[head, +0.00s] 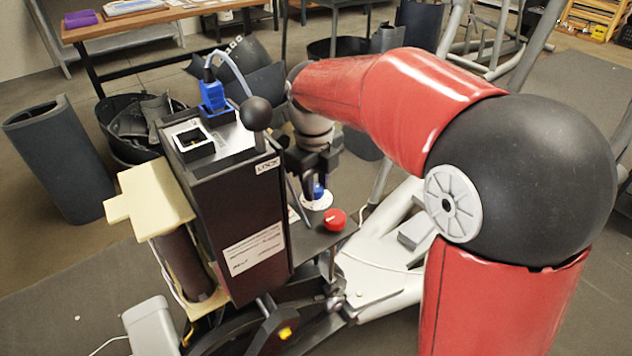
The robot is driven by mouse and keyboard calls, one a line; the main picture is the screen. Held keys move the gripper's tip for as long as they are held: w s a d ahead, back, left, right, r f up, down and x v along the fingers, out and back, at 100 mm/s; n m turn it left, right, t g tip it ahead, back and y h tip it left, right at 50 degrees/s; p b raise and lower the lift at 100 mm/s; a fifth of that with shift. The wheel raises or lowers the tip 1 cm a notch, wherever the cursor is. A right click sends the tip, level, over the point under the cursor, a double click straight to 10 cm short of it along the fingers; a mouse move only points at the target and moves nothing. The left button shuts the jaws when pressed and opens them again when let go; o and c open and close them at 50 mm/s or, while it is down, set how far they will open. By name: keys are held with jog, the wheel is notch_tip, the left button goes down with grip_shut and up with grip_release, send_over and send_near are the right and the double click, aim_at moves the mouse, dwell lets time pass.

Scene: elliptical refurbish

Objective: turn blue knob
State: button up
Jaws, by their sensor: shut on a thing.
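The blue knob (318,191) stands on a white round dial (318,203) on a dark shelf plate at the right side of the black box. My gripper (317,184) points down over the knob, with its dark fingers around it and shut on it. The fingers hide part of the knob, and its pointer direction cannot be made out. A red knob (334,219) sits on the same plate, nearer and a little to the right, clear of the fingers.
The black box (240,220) rises directly left of my gripper, with a black ball-topped lever (256,114) and a blue plug (212,95) on top. A light grey machine frame (378,275) lies to the right. A wooden table (160,14) stands behind.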

jog(key=shift+m, duration=0.6)
jog(key=o, duration=1)
jog(key=shift+c, duration=0.2)
notch_tip(320, 180, up, 8)
jog(key=shift+s+a+f, duration=0.1)
jog(key=shift+a+f, duration=0.05)
